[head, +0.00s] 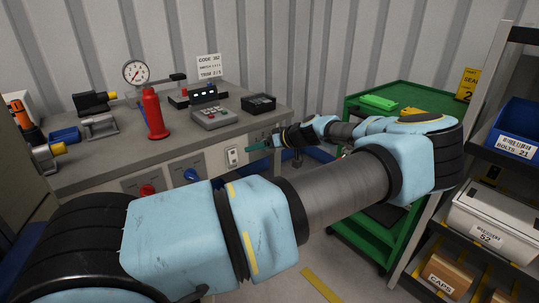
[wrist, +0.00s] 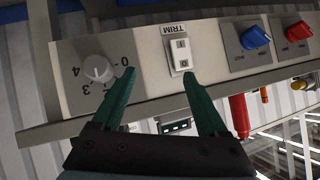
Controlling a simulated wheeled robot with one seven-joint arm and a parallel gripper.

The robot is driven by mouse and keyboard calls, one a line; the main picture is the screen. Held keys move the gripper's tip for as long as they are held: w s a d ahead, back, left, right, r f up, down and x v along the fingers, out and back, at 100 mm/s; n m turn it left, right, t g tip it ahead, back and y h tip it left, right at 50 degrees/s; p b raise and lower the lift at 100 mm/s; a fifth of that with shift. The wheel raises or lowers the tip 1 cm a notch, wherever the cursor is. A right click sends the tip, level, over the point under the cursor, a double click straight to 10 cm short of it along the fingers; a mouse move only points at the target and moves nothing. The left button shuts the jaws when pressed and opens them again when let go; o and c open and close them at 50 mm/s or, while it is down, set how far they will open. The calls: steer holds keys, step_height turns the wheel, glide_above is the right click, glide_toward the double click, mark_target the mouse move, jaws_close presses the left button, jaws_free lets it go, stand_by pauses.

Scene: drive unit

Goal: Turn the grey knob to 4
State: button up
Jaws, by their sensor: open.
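The grey knob (wrist: 98,68) is on the pale front panel, at the left of the upside-down wrist view. Printed numbers around it include 0, 2, 3 and 4. I cannot tell for sure which number its pointer faces. My gripper (wrist: 157,74) is open and empty, with two teal fingers pointing at the panel. One finger is just right of the knob in that view, the other by the lower edge of a white TRIM switch (wrist: 179,50). The knob is not between the fingers. In the head view my gripper (head: 262,146) is at the bench front and the knob cannot be made out.
A blue knob (wrist: 254,38) and a red knob (wrist: 298,31) are farther along the panel. A green cart (head: 385,103) stands right of the bench.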

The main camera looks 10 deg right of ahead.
steer(key=d+m+t+h, duration=0.1)
steer(key=d+t, duration=0.2)
steer(key=d, duration=0.7)
steer(key=p+x, duration=0.1)
steer(key=x, duration=0.8)
steer(key=shift+w+a+f, duration=0.2)
steer(key=shift+a+f, duration=0.1)
steer(key=shift+c, duration=0.3)
jaws_close()
